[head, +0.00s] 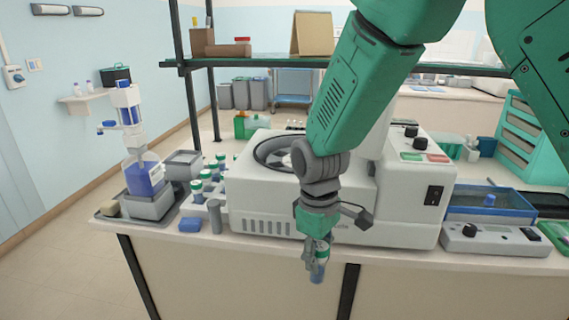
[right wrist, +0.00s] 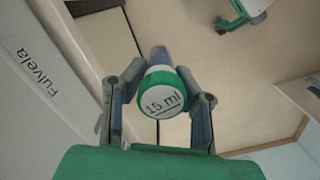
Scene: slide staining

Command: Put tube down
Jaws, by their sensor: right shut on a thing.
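My right gripper (head: 318,262) is shut on a tube with a green-rimmed white cap. The cap (right wrist: 162,92) reads "15 ml" in the right wrist view, between the two fingers (right wrist: 160,105). The tube's bluish lower end (head: 317,274) hangs below the fingers in the head view. The tube is in front of the white centrifuge, and the wrist view shows floor beneath it, past the bench edge. A pale rack (head: 197,209) with several green-and-white-capped tubes (head: 196,187) stands left of the centrifuge. My left gripper is not in view.
The centrifuge (head: 265,226) fills the middle of the bench, its round bowl partly hidden by my arm. A blue bottle with a dispenser (head: 144,177) stands on the left. A grey device (head: 495,238) sits on the right. A shelf (head: 250,61) crosses above.

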